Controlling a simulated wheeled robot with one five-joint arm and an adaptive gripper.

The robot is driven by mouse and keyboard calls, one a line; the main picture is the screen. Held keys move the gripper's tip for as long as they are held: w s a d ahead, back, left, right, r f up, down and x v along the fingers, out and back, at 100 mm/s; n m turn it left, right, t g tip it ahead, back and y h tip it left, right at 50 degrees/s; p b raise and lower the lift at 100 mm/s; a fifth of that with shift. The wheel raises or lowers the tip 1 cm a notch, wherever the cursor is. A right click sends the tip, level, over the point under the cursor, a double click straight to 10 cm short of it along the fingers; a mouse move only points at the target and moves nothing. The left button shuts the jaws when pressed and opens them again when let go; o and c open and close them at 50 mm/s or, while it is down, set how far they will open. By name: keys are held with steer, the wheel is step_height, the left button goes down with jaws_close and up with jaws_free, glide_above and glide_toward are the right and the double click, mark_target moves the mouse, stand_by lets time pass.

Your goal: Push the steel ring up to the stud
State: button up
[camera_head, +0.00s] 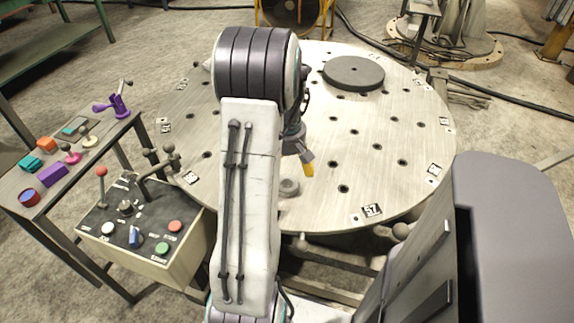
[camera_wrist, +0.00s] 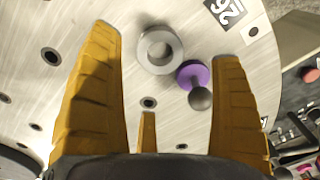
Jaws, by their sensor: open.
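The steel ring (camera_head: 289,187) lies flat on the round table, just below my gripper (camera_head: 307,168) in the head view. In the wrist view the grey ring (camera_wrist: 160,36) lies at the upper middle, in the gap between my gripper's yellow fingers (camera_wrist: 170,46). A stud with a purple disc (camera_wrist: 188,70) and a dark grey ball top stands beside it, to the lower right, near the right finger. Ring and disc look very close; I cannot tell whether they touch. The stud does not show in the head view. My gripper is open, with nothing gripped.
The round table (camera_head: 390,185) has many dark holes and number plates. A dark disc (camera_head: 353,73) lies at its far side. A control box (camera_head: 140,232) with a red-knobbed lever and a side bench (camera_head: 75,190) with coloured parts stand at left. The table's right half is mostly clear.

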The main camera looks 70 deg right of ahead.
steer(key=shift+f+b, duration=0.4)
steer(key=shift+f, duration=2.7)
steer(key=c, duration=1.4)
steer(key=o, duration=1.3)
steer(key=shift+o, duration=0.2)
step_height(320, 180, up, 12)
